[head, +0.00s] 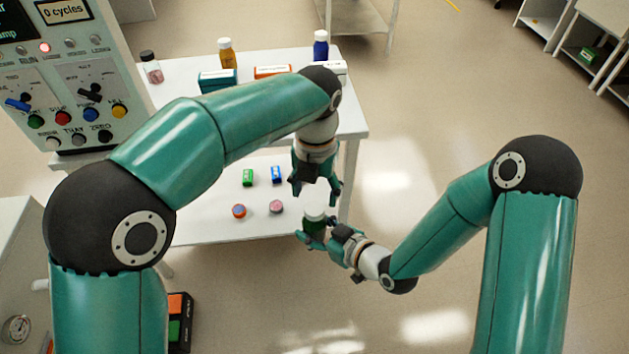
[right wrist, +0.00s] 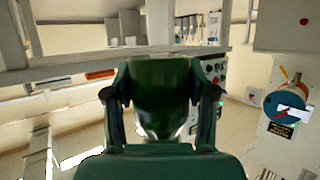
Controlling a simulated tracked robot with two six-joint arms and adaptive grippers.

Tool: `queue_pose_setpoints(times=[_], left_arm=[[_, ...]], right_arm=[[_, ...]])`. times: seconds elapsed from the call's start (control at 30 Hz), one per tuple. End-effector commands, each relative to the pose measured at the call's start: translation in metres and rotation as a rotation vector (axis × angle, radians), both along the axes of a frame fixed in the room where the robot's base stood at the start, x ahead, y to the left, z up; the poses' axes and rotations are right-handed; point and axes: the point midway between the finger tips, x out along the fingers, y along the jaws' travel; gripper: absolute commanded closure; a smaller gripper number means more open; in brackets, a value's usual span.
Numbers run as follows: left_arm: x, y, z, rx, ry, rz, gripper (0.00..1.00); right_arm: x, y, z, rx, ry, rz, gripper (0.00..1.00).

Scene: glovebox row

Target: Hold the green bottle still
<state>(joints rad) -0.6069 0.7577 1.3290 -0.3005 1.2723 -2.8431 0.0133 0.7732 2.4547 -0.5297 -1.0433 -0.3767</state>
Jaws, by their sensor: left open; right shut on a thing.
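The green bottle (head: 315,225) has a white cap and is held in the air in front of the white table. My right gripper (head: 311,236) is shut around its body. In the right wrist view the dark green bottle (right wrist: 162,92) fills the space between the two fingers of my right gripper (right wrist: 162,100). My left gripper (head: 316,192) is open and points down just above the bottle, with its fingers near the white cap. I cannot tell whether the fingers touch the cap.
A white table (head: 185,75) carries a blue bottle (head: 321,46), an amber bottle (head: 227,53) and several boxes. Its lower shelf (head: 205,225) holds small boxes and round items. A control panel (head: 75,70) stands at the left.

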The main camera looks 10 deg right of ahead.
Motion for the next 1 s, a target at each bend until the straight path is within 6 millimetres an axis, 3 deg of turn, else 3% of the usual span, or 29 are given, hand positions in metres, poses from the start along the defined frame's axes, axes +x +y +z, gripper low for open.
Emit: queue_pose_setpoints(times=[0.27, 1.0], left_arm=[[-0.0015, 0.0012, 0.0003, 0.007, 0.005, 0.537, 0.36], [-0.0028, 0.0038, 0.0094, 0.028, -0.002, 2.225, 0.36]], right_arm=[[0.0002, 0.0000, 0.0003, 0.001, -0.001, 0.000, 1.00], [0.0002, 0.0000, 0.0003, 0.001, -0.001, 0.000, 1.00]])
